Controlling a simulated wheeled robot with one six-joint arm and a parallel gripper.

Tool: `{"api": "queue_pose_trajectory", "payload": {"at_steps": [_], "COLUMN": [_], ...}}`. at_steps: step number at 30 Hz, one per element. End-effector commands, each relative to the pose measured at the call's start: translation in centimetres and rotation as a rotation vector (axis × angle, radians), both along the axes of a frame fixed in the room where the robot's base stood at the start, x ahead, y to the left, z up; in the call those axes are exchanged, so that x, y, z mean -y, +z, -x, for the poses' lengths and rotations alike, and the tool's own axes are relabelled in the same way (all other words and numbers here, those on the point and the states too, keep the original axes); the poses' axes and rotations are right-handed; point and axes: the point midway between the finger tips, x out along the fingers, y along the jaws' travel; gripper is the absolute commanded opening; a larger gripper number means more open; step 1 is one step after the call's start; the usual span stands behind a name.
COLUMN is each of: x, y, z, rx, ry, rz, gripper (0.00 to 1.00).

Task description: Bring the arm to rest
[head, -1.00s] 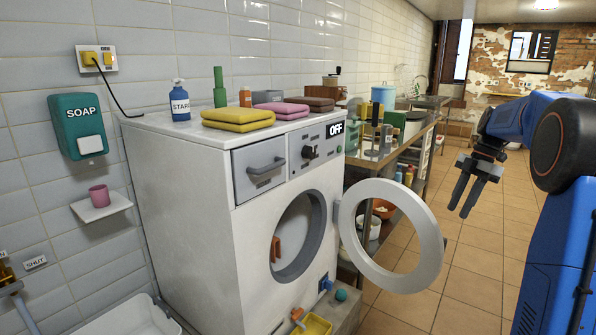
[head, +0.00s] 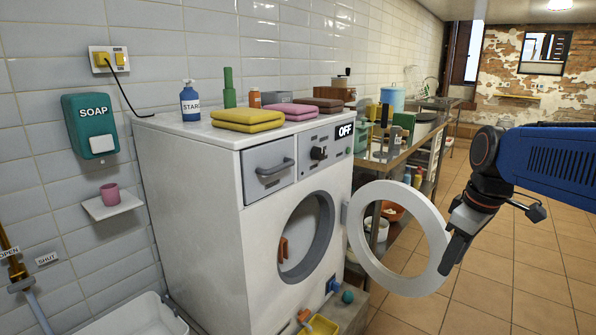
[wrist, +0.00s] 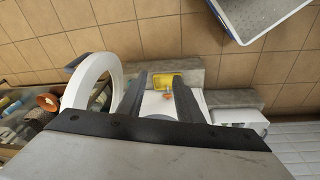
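My gripper (head: 447,266) hangs fingers down at the right of the washing machine (head: 210,215). In the head view its fingers overlap the right rim of the open round door (head: 440,225). I cannot tell from that view whether they touch. In the wrist view my gripper (wrist: 158,84) has its two fingers apart with nothing held between them. The white door ring (wrist: 72,92) shows there just left of the left finger. My blue and black arm reaches in from the right of the head view, bent down at the wrist.
Folded towels (head: 248,118) and a blue starch bottle (head: 190,103) stand on the machine. A yellow tray (head: 322,327) is low in front of it. A shelf unit (head: 405,152) full of items stands behind the door. The tiled floor (head: 510,290) at right is clear.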

Motion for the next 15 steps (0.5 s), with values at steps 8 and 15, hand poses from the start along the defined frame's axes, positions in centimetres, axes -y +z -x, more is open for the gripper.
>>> {"api": "queue_pose_trajectory", "payload": {"at_steps": [8, 15], "x": [-2.6, -3.8], "y": [-3.1, -6.6], "z": [6.8, 11.7], "rx": [0.088, 0.166], "ry": [-0.275, -0.495], "rz": [-0.028, -0.086], "gripper": [0.33, 0.33]}}
